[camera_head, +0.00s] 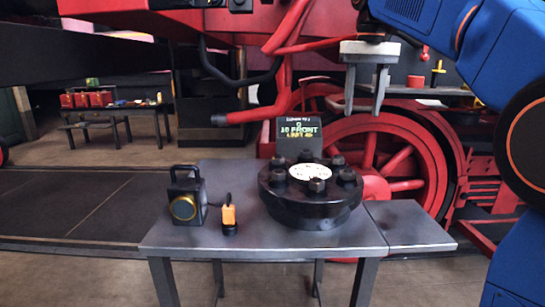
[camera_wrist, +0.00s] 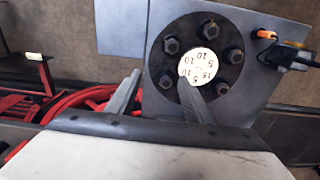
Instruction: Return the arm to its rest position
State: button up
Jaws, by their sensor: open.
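My gripper (camera_head: 367,88) hangs from my blue arm at the upper right in the head view, fingers pointing down. It is open and empty, above and behind the right part of the table. In the wrist view my gripper's two fingers (camera_wrist: 160,95) show apart, with nothing between them. The round black flange (camera_head: 312,195) with several bolts and a white numbered disc stands on the grey table (camera_head: 260,240). In the wrist view the flange (camera_wrist: 232,50) lies past the fingertips, and one finger overlaps its edge in the picture.
A black lantern (camera_head: 187,197) and an orange-black tool (camera_head: 229,214) stand on the table's left side. A dark sign (camera_head: 300,135) stands behind the flange. A red wheel (camera_head: 375,150) and red pipes (camera_head: 283,60) of the locomotive are near my gripper. Floor at left is clear.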

jog(key=s+d+f+t, duration=0.2)
jog(key=s+d+f, duration=0.1)
jog(key=s+f, duration=1.2)
jog(key=s+d+f+t, duration=0.2)
jog(key=s+d+f, duration=0.1)
jog(key=s+f, duration=1.2)
notch_tip(320, 180, down, 7)
jog(key=shift+s+r, duration=0.1)
jog(key=shift+s, duration=0.1)
